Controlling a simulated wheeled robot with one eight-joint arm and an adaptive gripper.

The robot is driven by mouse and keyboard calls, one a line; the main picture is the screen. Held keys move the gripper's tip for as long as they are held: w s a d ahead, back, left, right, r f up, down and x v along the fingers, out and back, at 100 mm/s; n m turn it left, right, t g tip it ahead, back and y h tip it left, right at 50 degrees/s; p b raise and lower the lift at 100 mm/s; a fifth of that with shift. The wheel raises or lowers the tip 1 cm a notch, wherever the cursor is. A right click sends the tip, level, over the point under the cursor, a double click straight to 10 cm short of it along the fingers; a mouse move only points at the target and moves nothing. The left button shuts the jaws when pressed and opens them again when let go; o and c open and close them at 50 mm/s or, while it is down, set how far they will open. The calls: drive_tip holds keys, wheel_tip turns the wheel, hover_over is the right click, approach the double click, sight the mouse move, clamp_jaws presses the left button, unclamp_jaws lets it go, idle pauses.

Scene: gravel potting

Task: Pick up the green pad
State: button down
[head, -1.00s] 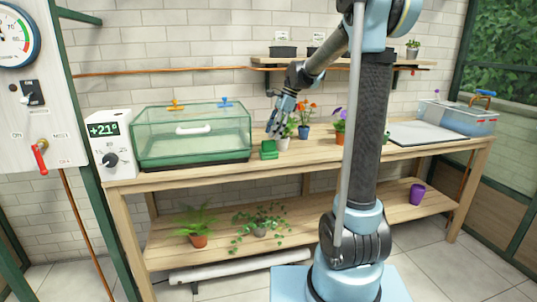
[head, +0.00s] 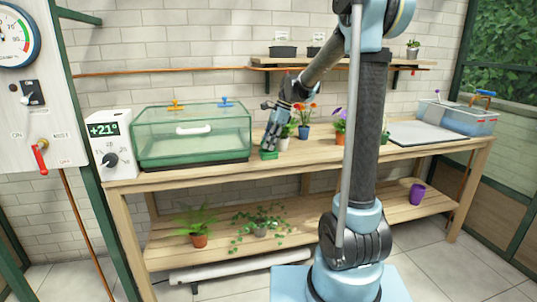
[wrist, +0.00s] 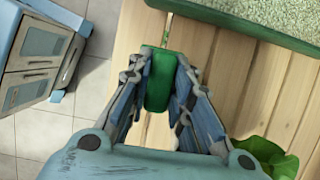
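The green pad (head: 268,155) is a small dark green block on the wooden bench, just right of the glass-sided green case in the head view. My gripper (head: 268,143) is down at it from above and hides its upper part. In the wrist view the pad (wrist: 162,80) lies between the two fingers of my gripper (wrist: 161,72). The fingers are apart, one on each side of the pad. Any contact between the fingers and the pad is hard to make out.
The green-framed case (head: 190,145) stands close on the left. Potted flowers (head: 305,120) stand close behind and to the right. The bench front (head: 230,177) is clear. A grey tray (head: 425,132) lies farther right.

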drive_tip(key=shift+r, duration=0.15)
wheel_tip(320, 180, up, 10)
drive_tip(key=shift+f, duration=0.15)
idle(0.5)
drive_tip(key=c, duration=2)
unclamp_jaws()
drive_tip(key=shift+c, duration=0.2)
drive_tip(key=c, duration=0.3)
drive_tip(key=shift+c, duration=0.2)
